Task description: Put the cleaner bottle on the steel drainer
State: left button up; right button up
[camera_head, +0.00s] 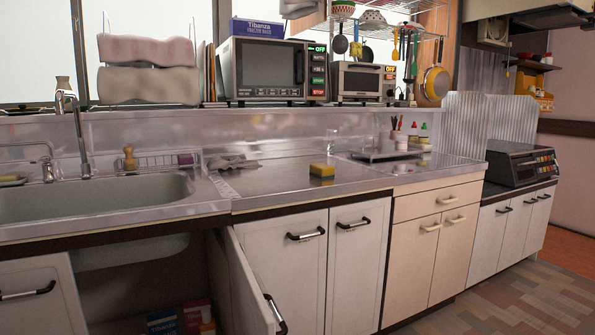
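Neither of my grippers is in view. I cannot pick out the cleaner bottle for certain. Under the sink (100,215), the cabinet is open, with a blue item (165,322), a red item (197,312) and a partly hidden orange item (207,328) low inside. They are cut off by the bottom edge or dark, so I cannot tell whether any is the bottle. The steel drainer seems to be the flat steel counter (275,185) right of the sink. A yellow and green sponge (321,171) and a crumpled grey cloth (232,162) lie on it.
An open cabinet door (250,290) juts out below the counter. A wire rack (160,163) and a tan brush-like item (130,158) stand behind the sink. A tray of small bottles (385,154) stands further right. The counter front around the sponge is clear.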

aim_at(271, 181)
jog(key=i+l, duration=0.15)
jog(key=l, duration=0.25)
jog(key=i+l, duration=0.15)
jog(key=l, duration=0.25)
jog(key=i+l, duration=0.1)
jog(key=l, duration=0.3)
jog(key=i+l, duration=0.15)
jog(key=l, duration=0.25)
